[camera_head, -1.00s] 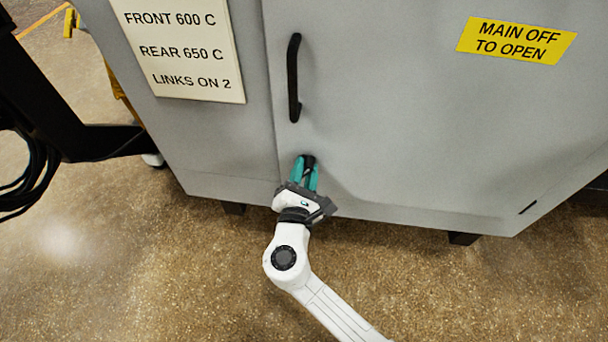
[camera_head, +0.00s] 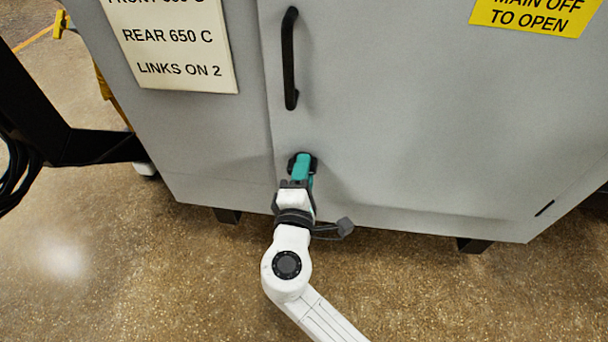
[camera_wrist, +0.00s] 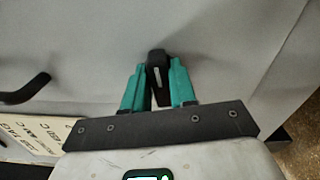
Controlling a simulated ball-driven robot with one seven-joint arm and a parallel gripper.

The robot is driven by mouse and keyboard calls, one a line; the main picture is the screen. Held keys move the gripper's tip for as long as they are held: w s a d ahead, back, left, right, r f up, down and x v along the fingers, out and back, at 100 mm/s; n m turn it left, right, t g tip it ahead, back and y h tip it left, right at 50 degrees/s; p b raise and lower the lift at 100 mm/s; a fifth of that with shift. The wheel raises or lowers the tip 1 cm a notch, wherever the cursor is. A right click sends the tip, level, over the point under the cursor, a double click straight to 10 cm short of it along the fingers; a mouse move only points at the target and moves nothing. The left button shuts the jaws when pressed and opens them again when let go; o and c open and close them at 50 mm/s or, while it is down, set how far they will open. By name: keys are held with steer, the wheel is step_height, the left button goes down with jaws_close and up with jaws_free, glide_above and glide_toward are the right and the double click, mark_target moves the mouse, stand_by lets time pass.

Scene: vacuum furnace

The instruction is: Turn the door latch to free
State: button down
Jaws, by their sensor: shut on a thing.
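The door latch (camera_wrist: 156,65) is a small black knob on the grey cabinet door (camera_head: 420,130), below the black door handle (camera_head: 289,58). In the head view the latch (camera_head: 311,160) is mostly covered by my gripper (camera_head: 302,168). My gripper has teal fingers and is shut on the latch, one finger on each side of it in the wrist view (camera_wrist: 159,85). A white mark shows on the latch's face in the wrist view. The door looks closed.
A white sign (camera_head: 170,45) is on the panel left of the door, and a yellow sign (camera_head: 530,14) is on the door at upper right. A black frame (camera_head: 60,125) with cables stands at the left. Open floor (camera_head: 150,280) lies in front.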

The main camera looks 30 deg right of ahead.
steer(key=shift+m, duration=0.4)
steer(key=c, duration=1)
jaws_free()
steer(key=p+v, duration=0.2)
steer(key=v, duration=0.8)
steer(key=shift+s+a, duration=0.2)
steer(key=shift+s, duration=0.15)
